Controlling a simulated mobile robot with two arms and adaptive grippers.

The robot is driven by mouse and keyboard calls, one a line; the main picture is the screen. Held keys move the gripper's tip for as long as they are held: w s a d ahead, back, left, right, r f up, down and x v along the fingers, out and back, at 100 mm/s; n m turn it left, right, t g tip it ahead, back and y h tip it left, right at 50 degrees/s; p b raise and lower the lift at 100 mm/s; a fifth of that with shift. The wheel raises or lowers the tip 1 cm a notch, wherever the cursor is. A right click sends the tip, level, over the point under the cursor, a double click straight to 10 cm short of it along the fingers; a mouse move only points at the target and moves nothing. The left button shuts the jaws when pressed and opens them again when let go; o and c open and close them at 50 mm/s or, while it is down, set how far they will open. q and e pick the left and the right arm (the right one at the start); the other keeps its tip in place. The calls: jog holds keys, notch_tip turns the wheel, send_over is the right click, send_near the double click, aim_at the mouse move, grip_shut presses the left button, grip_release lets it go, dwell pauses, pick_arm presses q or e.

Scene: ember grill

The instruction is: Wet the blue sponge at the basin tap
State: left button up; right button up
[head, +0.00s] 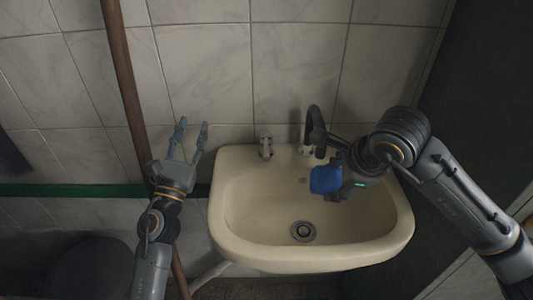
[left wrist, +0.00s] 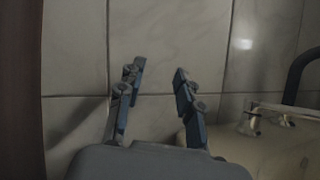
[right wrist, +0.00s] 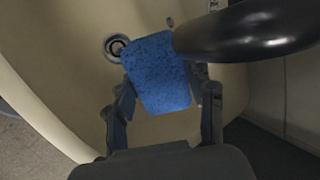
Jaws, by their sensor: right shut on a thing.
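The blue sponge (head: 326,179) is held over the cream basin (head: 228,222), near its back and right of centre. My right gripper (head: 343,182) is shut on the sponge. In the right wrist view the sponge (right wrist: 158,75) sits between the fingers (right wrist: 163,108), and the dark tap spout (right wrist: 250,32) passes close above it. In the head view the dark curved tap (head: 316,125) rises at the back of the basin. I cannot tell whether water is running. My left gripper (head: 187,142) is open and empty, pointing up in front of the tiled wall, left of the basin.
A small metal fitting (head: 266,147) stands on the basin's back rim, left of the tap. The drain (head: 303,231) is clear below. A brown vertical pipe (head: 125,80) runs beside my left arm. A dark partition (head: 490,90) stands at the right.

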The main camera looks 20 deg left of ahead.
pick_arm(q)
jog(key=s+d+r+m+t+h, duration=0.1)
jog(key=d+r+m+t+h, duration=0.35)
jog(key=r+m, duration=0.8)
jog(key=n+g+y, duration=0.9)
jog(key=n+g, duration=0.1)
jog(key=n, duration=1.1)
send_near(267, 152)
jog(key=x, duration=1)
jog(key=shift+f, duration=0.35)
grip_shut()
jog(key=shift+m, duration=0.25)
